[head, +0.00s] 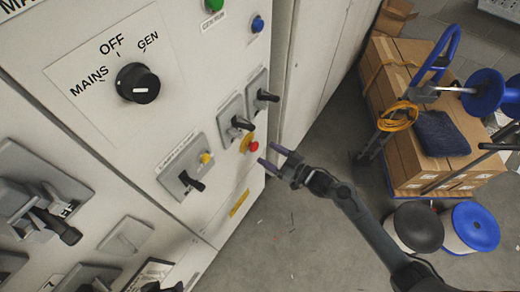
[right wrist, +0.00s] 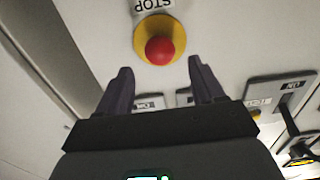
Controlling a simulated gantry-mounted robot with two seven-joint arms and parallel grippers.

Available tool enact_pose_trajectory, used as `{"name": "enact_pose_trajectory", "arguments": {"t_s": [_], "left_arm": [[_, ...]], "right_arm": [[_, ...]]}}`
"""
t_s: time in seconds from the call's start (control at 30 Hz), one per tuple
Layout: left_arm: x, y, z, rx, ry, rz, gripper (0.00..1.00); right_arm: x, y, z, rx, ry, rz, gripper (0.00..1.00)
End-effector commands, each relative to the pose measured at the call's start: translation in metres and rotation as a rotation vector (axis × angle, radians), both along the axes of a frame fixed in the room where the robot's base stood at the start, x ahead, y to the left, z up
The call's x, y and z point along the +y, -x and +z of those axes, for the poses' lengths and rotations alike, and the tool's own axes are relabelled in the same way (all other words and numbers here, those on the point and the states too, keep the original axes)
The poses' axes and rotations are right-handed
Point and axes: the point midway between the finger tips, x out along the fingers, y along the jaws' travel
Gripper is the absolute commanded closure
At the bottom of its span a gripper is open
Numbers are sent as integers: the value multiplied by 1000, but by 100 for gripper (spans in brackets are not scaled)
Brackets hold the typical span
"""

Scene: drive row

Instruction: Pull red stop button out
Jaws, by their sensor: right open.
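The red stop button (head: 253,146) sits on a yellow round base (head: 245,141) on the light cabinet front in the head view. In the right wrist view the red button (right wrist: 160,50) is centred on its yellow disc, with an upside-down STOP label (right wrist: 153,4) at the top edge. My right gripper (head: 269,158) is open and empty, in front of the button and a little to its right. In the right wrist view its two dark fingers (right wrist: 159,75) point toward the button, one to each side and apart from it. My left gripper cannot be made out.
A black-handled switch (head: 240,124) and another switch (head: 266,96) are near the button. A lower-left switch (head: 192,182) juts from the cabinet. The MAINS/OFF/GEN knob (head: 138,83) is farther left.

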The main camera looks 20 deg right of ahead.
Motion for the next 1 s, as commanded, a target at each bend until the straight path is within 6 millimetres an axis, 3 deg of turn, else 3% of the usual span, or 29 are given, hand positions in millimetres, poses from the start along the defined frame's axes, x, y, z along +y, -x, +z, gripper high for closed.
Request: {"name": "enact_pose_trajectory", "arguments": {"t_s": [0.3, 0.73, 1.0], "left_arm": [[2, 0, -6, 0, -7, -4, 29], [4, 0, -7, 1, -15, -9, 29], [3, 0, -6, 0, -10, -5, 29]], "right_arm": [[21, -31, 0, 1, -1, 0, 33], [25, -36, 0, 1, 1, 0, 33], [25, -36, 0, 1, 1, 0, 74]]}}
